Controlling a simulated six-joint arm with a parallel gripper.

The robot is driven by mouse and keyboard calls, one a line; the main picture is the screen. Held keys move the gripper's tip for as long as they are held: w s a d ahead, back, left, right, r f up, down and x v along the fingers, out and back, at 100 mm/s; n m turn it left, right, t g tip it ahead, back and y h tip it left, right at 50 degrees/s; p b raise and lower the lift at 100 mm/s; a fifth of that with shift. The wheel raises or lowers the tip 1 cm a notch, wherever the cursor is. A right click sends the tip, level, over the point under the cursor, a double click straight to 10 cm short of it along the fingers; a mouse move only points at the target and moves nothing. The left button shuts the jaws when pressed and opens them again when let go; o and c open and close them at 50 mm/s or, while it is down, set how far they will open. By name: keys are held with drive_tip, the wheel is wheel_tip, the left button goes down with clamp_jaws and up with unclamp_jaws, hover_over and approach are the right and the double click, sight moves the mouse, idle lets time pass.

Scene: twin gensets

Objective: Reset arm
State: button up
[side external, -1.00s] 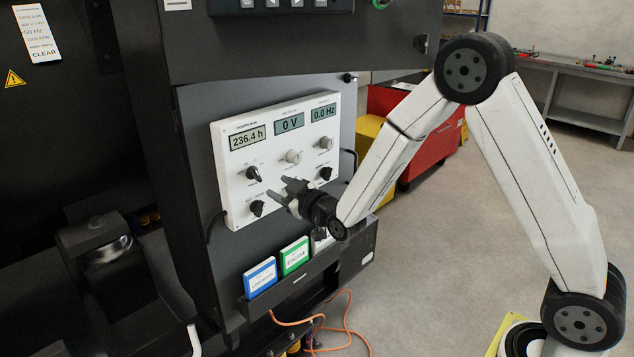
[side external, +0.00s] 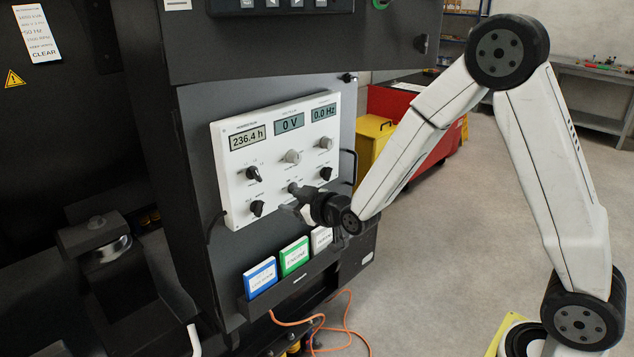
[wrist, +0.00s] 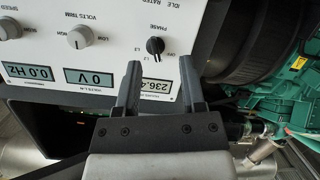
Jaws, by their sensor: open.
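My gripper (side external: 297,203) is in front of the lower part of the white control panel (side external: 236,204) in the side view. In the wrist view my gripper (wrist: 158,82) shows two dark fingers standing apart with nothing between them. The panel (wrist: 112,20) appears upside down there, with its displays and a black phase knob (wrist: 155,45) beyond the fingers. The displays read 236.4 h (side external: 248,138), 0 V (side external: 289,123) and 0.0 Hz (side external: 324,113). I cannot tell the exact gap between fingers and panel.
A rack with blue (side external: 260,276), green (side external: 294,256) and white booklets hangs below the panel. An orange cable (side external: 330,318) lies on the floor. A red cabinet (side external: 440,150) and a yellow box (side external: 371,140) stand behind my arm. Open floor (side external: 445,270) lies to the right.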

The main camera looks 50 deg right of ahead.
drive_tip(key=s+f+m+g, duration=0.1)
drive_tip(key=s+f+g, duration=0.1)
drive_tip(key=s+g, duration=0.4)
drive_tip(key=s+d+f+m+g, duration=0.1)
drive_tip(key=s+g, duration=0.5)
drive_tip(key=s, duration=1.1)
wheel_tip(320, 180, down, 3)
drive_tip(key=shift+r+m, duration=0.2)
drive_tip(key=shift+m, duration=0.6)
drive_tip(key=shift+d, duration=0.1)
